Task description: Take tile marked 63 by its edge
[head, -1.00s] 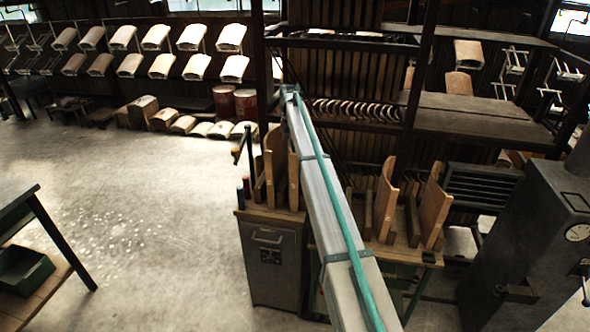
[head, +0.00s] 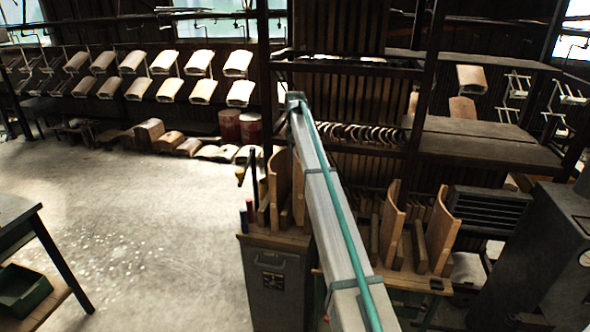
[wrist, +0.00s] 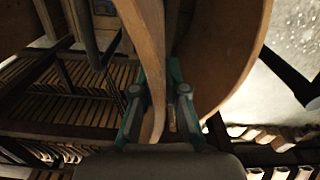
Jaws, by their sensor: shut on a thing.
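In the wrist view, my gripper (wrist: 156,108) has teal and grey fingers on both sides of a thin, tan, curved tile edge (wrist: 151,62) and is shut on it. The edge runs from the top of the picture down between the fingers. A broad curved brown piece (wrist: 232,55) shows just right of the gripper; I cannot tell if it belongs to the same tile. No number is readable, so I cannot confirm the 63. In the head view the gripper is hidden; my long grey arm with a teal line fills the middle.
Upright curved tiles stand on a bench at the right (head: 393,212) and on a grey cabinet (head: 277,285) left of my arm. Racked tiles (head: 198,63) line the back. A dark machine (head: 535,255) stands at right. The floor (head: 130,230) at left is mostly clear.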

